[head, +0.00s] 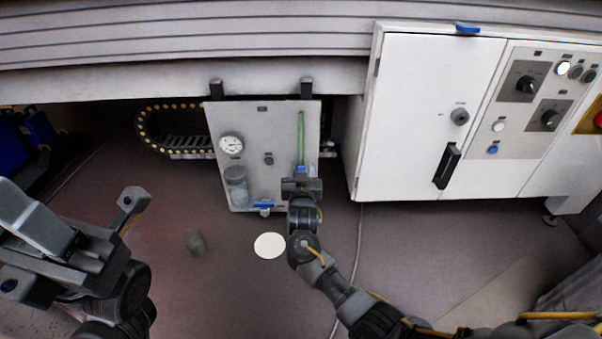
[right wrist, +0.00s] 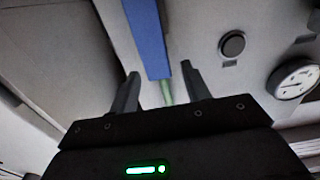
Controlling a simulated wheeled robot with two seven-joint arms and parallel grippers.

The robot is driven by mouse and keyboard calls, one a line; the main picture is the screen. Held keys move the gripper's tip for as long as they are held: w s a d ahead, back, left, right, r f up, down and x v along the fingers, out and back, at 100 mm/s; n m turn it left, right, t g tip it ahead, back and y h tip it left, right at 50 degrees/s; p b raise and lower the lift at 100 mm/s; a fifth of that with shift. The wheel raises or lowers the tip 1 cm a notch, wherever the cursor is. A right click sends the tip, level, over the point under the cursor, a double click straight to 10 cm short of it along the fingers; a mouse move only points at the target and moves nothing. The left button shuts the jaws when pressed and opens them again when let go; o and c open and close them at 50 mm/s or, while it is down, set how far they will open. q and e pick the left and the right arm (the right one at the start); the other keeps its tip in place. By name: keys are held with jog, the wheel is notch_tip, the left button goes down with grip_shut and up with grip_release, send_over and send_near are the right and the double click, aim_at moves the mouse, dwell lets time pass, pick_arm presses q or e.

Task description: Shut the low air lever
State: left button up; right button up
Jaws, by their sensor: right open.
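The blue air lever (right wrist: 148,38) shows in the right wrist view as a long straight bar, running from the top edge to just between my fingertips. It lies in line with a green pipe (right wrist: 167,92). My right gripper (right wrist: 160,70) is open, with one finger on each side of the lever's end; I cannot tell whether either touches it. In the head view my right gripper (head: 301,176) is in front of the low grey panel (head: 275,140), below the green pipe (head: 301,135), and hides most of the lever. My left arm's end (head: 65,250) is at lower left, its jaws unclear.
The panel carries a round gauge (head: 231,144), a dark knob (head: 268,158), a cup-like bowl (head: 236,185) and another blue handle (head: 264,205). A white cabinet (head: 415,110) stands right of it. A grey cylinder (head: 195,242) and white disc (head: 270,245) show at floor level.

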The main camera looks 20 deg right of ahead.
jog(key=shift+x, duration=0.9)
grip_shut()
